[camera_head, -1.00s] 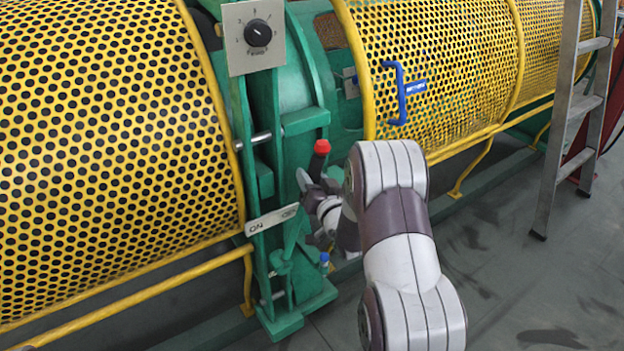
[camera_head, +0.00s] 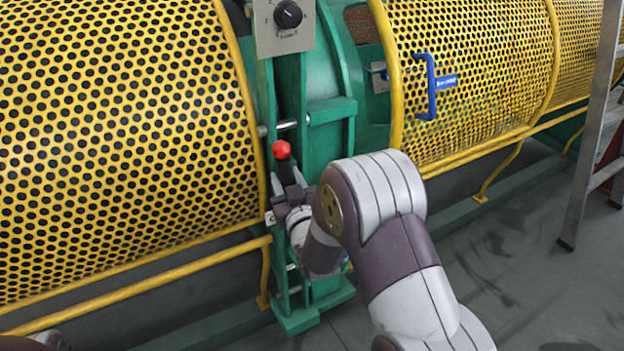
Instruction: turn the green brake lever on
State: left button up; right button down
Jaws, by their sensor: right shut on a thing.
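The brake lever stands on the green machine frame, with a red knob (camera_head: 281,150) on top of a dark grip. It leans to the left side, close to the edge of the big yellow perforated guard. My right gripper (camera_head: 288,188) is shut on the lever just below the red knob. The gripper and wrist hide the lower lever and most of the label plate; only a small left end of the plate (camera_head: 270,218) shows. My left gripper is not in view.
A panel with a black rotary knob (camera_head: 288,14) sits above the lever. A blue handle (camera_head: 432,86) is on the right yellow guard (camera_head: 480,60). Yellow rails (camera_head: 140,286) run low along the machine. A ladder (camera_head: 590,130) stands at the right on open grey floor.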

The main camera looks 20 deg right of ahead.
jog(key=a+f+n+b, duration=0.1)
jog(key=a+n+b, duration=0.1)
jog(key=a, duration=0.4)
jog(key=shift+s+a+f+n+t+y, duration=0.3)
jog(key=shift+f+n+t, duration=0.1)
jog(key=shift+n, duration=0.2)
jog(key=shift+f, duration=0.1)
jog(key=c, duration=0.8)
grip_release()
jog(key=shift+a, duration=0.15)
jog(key=s+f+p, duration=0.1)
jog(key=s+p, duration=0.1)
jog(key=s, duration=1)
jog(key=shift+s+a+f, duration=0.25)
jog(key=shift+s+a, duration=0.05)
jog(key=shift+a, duration=0.15)
